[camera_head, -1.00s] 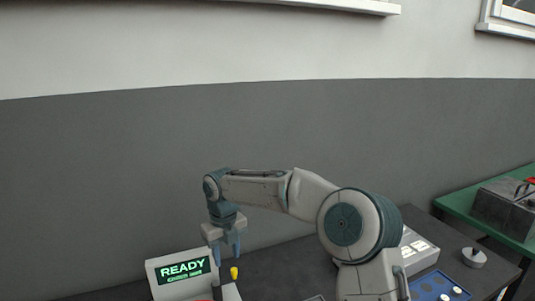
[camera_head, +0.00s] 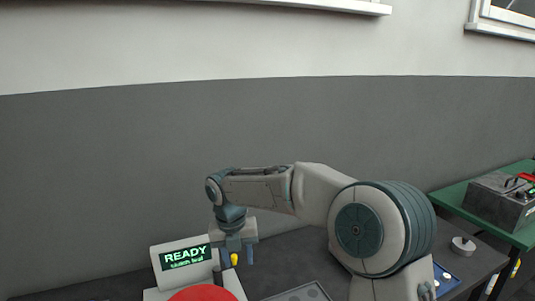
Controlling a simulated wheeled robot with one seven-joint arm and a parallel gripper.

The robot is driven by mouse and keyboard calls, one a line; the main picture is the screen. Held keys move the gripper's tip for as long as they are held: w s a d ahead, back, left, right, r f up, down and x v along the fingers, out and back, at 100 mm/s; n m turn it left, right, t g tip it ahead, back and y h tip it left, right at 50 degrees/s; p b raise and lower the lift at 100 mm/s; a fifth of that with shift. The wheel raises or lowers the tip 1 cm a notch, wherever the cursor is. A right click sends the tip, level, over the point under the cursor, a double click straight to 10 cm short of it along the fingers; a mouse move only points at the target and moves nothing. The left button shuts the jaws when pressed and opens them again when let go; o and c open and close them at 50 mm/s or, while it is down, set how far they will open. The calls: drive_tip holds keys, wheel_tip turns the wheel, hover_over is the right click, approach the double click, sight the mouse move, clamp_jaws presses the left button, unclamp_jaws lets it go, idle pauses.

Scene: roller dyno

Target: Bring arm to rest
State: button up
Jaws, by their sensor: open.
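My gripper (camera_head: 237,254) hangs pointing down at the end of my arm, over the dark table. Its two fingers are apart, with nothing seen held between them. A white device (camera_head: 158,252) with a screen reading "READY" stands just left of the gripper. A small yellow knob (camera_head: 234,259) shows behind and between the fingers. A large red disc (camera_head: 203,294) lies at the bottom edge, below the screen, and is cut off by the frame.
A grey tray (camera_head: 297,293) lies at the bottom centre. A blue board (camera_head: 444,282) with white pieces and a round white knob-topped weight (camera_head: 463,245) are at right. A green table (camera_head: 452,198) bears a grey metal box (camera_head: 499,202).

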drive_tip(key=s+d+f+n+t+b, duration=0.1)
drive_tip(key=s+d+n+b, duration=0.1)
drive_tip(key=s+d+n, duration=0.9)
drive_tip(key=s+d+f+n+t+y+b, duration=0.1)
drive_tip(key=s+d+n, duration=1)
drive_tip(key=n, duration=1.2)
drive_tip(key=shift+s+d+f+n+t+b, duration=0.25)
drive_tip(key=shift+s+n+t+b, duration=0.2)
drive_tip(key=shift+s+b, duration=0.75)
